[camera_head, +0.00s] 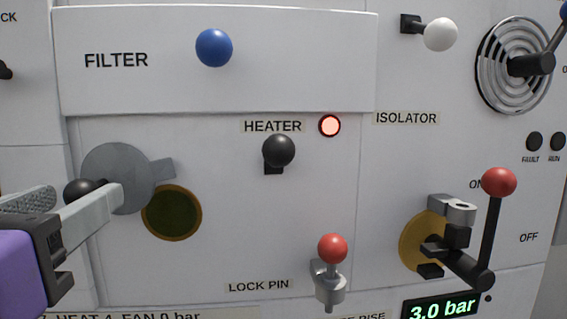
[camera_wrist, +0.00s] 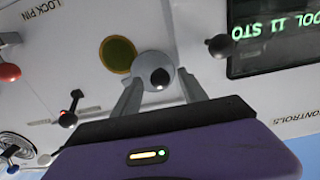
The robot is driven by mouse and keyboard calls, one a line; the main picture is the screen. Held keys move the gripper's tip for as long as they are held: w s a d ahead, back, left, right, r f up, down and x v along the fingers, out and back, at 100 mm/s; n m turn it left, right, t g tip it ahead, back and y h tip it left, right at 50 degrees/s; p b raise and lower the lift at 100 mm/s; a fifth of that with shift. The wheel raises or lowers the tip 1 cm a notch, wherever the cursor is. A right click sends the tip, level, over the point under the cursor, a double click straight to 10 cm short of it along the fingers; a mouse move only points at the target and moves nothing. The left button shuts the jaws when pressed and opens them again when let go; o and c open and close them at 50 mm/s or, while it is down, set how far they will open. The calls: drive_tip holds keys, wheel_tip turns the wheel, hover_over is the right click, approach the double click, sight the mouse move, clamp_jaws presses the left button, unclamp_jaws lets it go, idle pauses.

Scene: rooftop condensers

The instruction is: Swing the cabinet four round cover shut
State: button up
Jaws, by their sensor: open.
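The round cover (camera_head: 118,165) is a flat grey disc with a short tab at its right and a black ball knob (camera_head: 76,189) at its lower left. It stands swung aside, up and left of a dark round port (camera_head: 172,213) with a brass rim, most of which shows bare. My gripper (camera_head: 85,196) is open at the left, its fingers on either side of the knob. In the wrist view the knob (camera_wrist: 160,79) sits between the fingertips, in front of the cover (camera_wrist: 149,61). Whether a finger touches the knob I cannot tell.
Right of the port are the black HEATER knob (camera_head: 278,150), a red-topped LOCK PIN (camera_head: 331,260) and a red-balled lever (camera_head: 492,225). A blue knob (camera_head: 213,47) stands out on the FILTER panel above. In the wrist view a dark display (camera_wrist: 275,45) and another black knob (camera_wrist: 219,45) lie right.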

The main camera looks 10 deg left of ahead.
drive_tip(key=shift+x, duration=1.3)
clamp_jaws()
idle(0.5)
